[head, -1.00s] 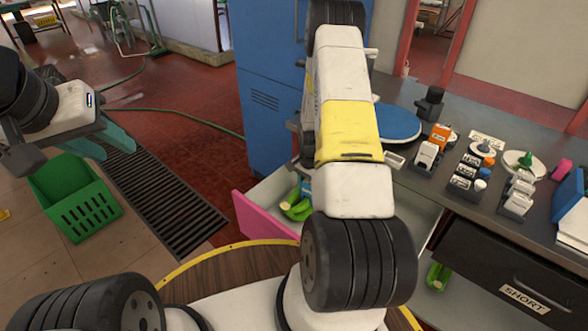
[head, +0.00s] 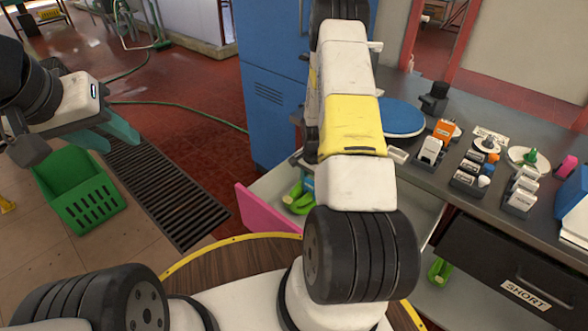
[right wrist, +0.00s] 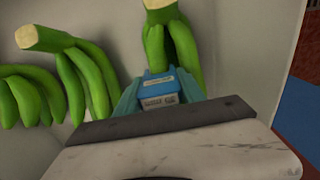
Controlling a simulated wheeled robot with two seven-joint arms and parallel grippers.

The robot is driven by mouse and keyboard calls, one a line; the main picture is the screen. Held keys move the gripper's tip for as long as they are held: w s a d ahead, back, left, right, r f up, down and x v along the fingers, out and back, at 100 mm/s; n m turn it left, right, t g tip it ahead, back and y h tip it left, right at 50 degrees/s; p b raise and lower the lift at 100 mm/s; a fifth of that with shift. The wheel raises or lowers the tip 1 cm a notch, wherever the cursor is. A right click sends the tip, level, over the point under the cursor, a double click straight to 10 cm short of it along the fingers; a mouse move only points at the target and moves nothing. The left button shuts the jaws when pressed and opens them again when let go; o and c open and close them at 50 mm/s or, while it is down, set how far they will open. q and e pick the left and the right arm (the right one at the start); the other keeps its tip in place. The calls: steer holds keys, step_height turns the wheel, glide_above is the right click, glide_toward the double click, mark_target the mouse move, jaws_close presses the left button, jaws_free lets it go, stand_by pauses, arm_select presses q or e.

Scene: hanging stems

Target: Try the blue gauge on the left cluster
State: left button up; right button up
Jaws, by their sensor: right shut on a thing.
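The blue gauge (right wrist: 158,84), a small block with pale labels, is between the teal fingers of my right gripper (right wrist: 158,93) in the right wrist view. My right gripper is shut on it. A green banana cluster (right wrist: 172,45) hangs directly beyond the gauge, its lower fruit close to the gauge's top; I cannot tell if they touch. Two more clusters hang to its left, a middle one (right wrist: 82,70) and one at the far left (right wrist: 22,95). In the head view my right arm hides most of this; some green fruit (head: 298,200) shows. My left gripper (head: 105,135) is open and empty.
A grey counter (head: 425,175) on the right carries several small labelled blocks and a blue round pad (head: 400,118). A drawer marked SHORT (head: 500,265) is below. A green crate (head: 85,200) stands on the floor under my left gripper. A blue cabinet (head: 265,110) stands behind.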

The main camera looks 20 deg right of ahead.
steer(key=shift+r, duration=4.25)
